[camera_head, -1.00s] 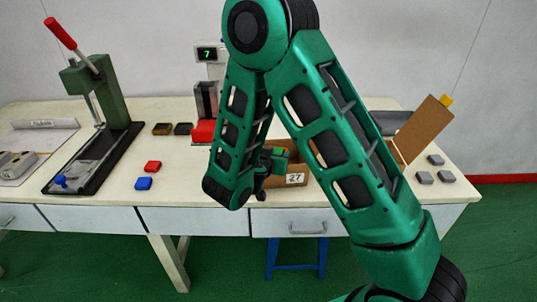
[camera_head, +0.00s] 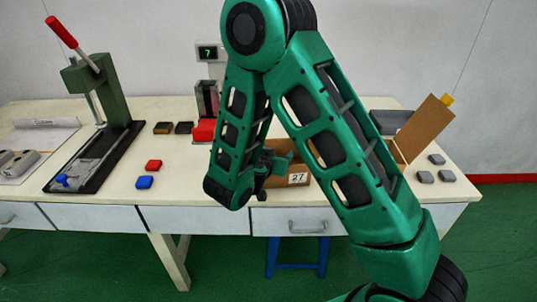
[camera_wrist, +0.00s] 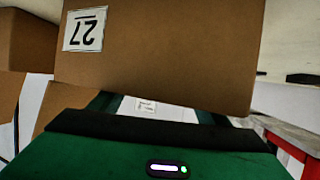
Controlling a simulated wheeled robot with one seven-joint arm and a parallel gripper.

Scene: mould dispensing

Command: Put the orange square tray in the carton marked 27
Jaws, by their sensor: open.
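The carton marked 27 (camera_head: 298,179) is an open brown box near the front edge of the table, partly behind my arm. In the wrist view the carton (camera_wrist: 160,55) fills the upper middle, its label upside down. My gripper (camera_head: 274,161) is open beside the carton's left part, largely hidden by my arm. In the wrist view my gripper (camera_wrist: 152,107) shows its green body and part of its fingers, with nothing visible held between them. I cannot make out an orange square tray; the carton's inside is mostly hidden.
A green lever press (camera_head: 105,100) stands at left. Red (camera_head: 153,165) and blue (camera_head: 144,182) pieces lie front left; amber (camera_head: 162,128) and dark (camera_head: 184,128) pieces lie behind. A red-based device (camera_head: 204,128) stands behind my arm. Another carton (camera_head: 424,128) and grey pieces (camera_head: 447,176) are at right.

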